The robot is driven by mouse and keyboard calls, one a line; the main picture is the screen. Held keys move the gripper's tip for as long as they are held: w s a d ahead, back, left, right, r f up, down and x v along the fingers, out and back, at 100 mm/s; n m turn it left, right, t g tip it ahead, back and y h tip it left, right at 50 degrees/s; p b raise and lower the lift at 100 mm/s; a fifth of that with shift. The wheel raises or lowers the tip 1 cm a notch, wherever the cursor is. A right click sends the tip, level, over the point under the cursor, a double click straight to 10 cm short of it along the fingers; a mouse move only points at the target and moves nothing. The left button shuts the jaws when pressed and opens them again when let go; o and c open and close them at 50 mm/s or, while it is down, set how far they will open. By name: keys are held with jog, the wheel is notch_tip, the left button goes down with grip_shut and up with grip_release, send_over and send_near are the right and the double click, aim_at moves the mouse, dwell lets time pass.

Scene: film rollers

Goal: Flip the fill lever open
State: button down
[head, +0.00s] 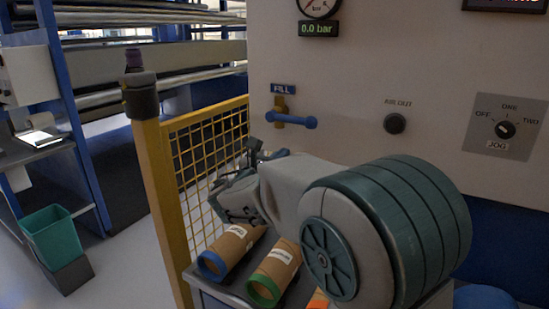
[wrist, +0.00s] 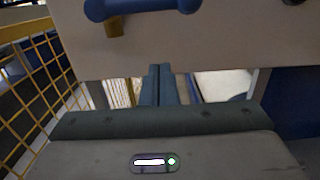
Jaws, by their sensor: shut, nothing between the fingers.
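The fill lever (head: 291,121) is a blue bar with rounded ends on a brass-coloured valve (head: 280,104), under a blue FILL label (head: 284,89) on the pale panel. The bar lies roughly horizontal. In the wrist view the blue lever (wrist: 142,8) shows at the top edge, with part of the brass valve (wrist: 115,28) below it. My gripper (wrist: 158,70) is shut and empty, its two fingers side by side, below the lever and apart from it. In the head view my gripper (head: 254,148) is small and partly hidden by my wrist.
A gauge (head: 318,8) with a 0.0 bar readout (head: 319,29) sits above. A yellow mesh guard (head: 205,150) stands left. Cardboard rolls (head: 235,245) lie below my arm.

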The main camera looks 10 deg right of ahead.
aim_at(291, 119)
jog(key=w+d+r+p, duration=0.1)
jog(key=w+d+r, duration=0.2)
jog(key=w+r, duration=0.1)
jog(key=shift+w+d+p, duration=0.15)
jog(key=shift+w+p, duration=0.1)
jog(key=shift+p, duration=0.05)
jog(key=shift+r, duration=0.2)
jog(key=shift+r+n+p, duration=0.15)
jog(key=shift+n+p, duration=0.25)
jog(key=shift+p, duration=0.15)
